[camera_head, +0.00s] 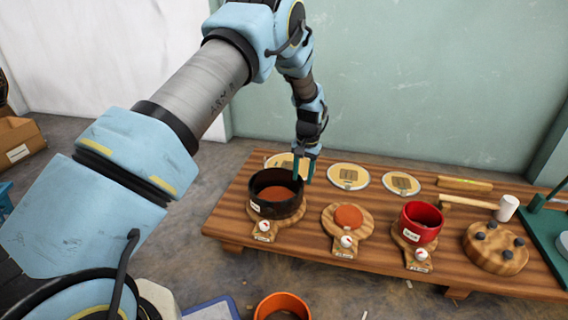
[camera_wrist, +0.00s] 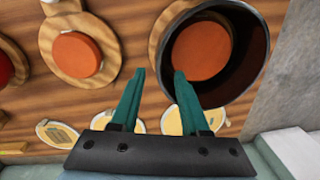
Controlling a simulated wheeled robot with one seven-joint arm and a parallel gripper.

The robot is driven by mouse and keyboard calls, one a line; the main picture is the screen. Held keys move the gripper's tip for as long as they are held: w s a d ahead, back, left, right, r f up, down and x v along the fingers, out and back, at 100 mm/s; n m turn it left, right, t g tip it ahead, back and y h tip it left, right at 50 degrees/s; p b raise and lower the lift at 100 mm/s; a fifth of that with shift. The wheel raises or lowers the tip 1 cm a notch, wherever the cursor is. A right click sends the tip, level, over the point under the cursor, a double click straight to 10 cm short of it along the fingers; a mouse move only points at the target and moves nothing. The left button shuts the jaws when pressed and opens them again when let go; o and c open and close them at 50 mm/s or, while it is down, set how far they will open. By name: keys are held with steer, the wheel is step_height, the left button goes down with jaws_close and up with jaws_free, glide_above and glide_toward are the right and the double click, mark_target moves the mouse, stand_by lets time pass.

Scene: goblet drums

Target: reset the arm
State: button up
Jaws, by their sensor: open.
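My gripper (camera_head: 306,168) is at the far rim of the black ring (camera_head: 276,210), which stands on the left wooden holder of the low table. In the wrist view my gripper's two green fingers (camera_wrist: 155,82) are apart with nothing seen held between them. The right finger overlaps the near rim of the black ring (camera_wrist: 257,62) in that view; I cannot tell whether they touch. An orange disc (camera_wrist: 200,50) shows inside the ring. My blue and grey arm reaches over from the left.
The wooden table (camera_head: 340,258) also holds an orange disc (camera_head: 348,217) on a bare holder, a red ring (camera_head: 421,222), a round block with dark pegs (camera_head: 495,248), a mallet (camera_head: 506,208) and several flat round skins (camera_head: 349,176). An orange ring (camera_head: 283,306) is on the floor in front.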

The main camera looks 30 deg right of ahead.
steer(key=w+a+r+n+p, duration=0.1)
steer(key=w+a+r+n, duration=0.1)
steer(key=a+r, duration=0.8)
steer(key=w+a+r+n+p, duration=0.15)
steer(key=a+r, duration=0.45)
steer(key=a, duration=0.7)
steer(key=s+a+r+n+t+p, duration=0.1)
steer(key=s+a+r+n, duration=0.25)
steer(key=s+a, duration=0.55)
steer(key=s+a+r+n+p, duration=0.15)
steer(key=s+a+r, duration=0.35)
steer(key=a, duration=0.7)
step_height(320, 180, up, 38)
steer(key=s+p, duration=0.1)
steer(key=p, duration=3.6)
steer(key=shift+a+f+h+p, duration=0.2)
steer(key=shift+a+h+p, duration=0.1)
steer(key=shift+a+h, duration=0.1)
